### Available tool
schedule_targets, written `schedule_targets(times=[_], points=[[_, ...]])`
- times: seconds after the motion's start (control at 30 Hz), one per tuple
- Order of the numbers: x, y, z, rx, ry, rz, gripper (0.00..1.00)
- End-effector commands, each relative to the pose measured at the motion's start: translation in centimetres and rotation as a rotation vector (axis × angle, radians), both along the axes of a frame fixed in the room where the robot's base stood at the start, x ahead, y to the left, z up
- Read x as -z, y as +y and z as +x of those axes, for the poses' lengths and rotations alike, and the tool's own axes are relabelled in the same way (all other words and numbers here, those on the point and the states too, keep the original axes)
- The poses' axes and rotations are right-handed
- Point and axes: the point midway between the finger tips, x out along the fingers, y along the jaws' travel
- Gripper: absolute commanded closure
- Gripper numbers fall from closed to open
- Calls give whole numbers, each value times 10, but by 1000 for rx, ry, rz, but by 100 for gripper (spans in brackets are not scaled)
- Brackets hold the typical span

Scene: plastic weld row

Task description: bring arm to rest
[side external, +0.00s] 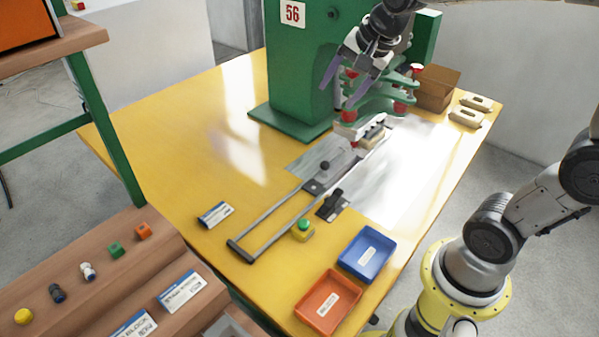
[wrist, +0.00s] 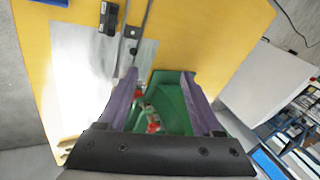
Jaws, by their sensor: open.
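My gripper (side external: 335,98) hangs in the air in front of the green press (side external: 300,65), at the height of its red and green tooling. Its two purple fingers are spread with nothing between them. In the wrist view my gripper (wrist: 158,80) is also open, with the press's green tooling (wrist: 172,100) beyond and between the fingers. Whether a finger touches the tooling cannot be told. Below, a sliding carriage (side external: 325,170) with a black knob sits on rails on the yellow table (side external: 180,140). Part of the tooling is hidden behind the fingers.
A blue tray (side external: 366,252), an orange tray (side external: 328,302) and a green-button box (side external: 303,231) stand near the table's front edge. A brown box (side external: 436,88) is beside the press. A wooden shelf (side external: 75,265) with small parts is at lower left. The table's left part is mostly clear.

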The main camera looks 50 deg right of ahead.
Motion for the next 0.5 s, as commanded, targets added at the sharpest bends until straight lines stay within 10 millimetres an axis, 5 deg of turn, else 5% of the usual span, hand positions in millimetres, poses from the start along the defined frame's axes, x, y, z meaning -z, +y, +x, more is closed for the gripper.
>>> schedule_targets(times=[0.13, 0.3, 0.5], points=[[-26, 33, -75, -319, -64, -156, 33], [-10, 49, -151, -715, -73, -373, 33], [26, 49, -190, -1046, 17, -525, 33]])
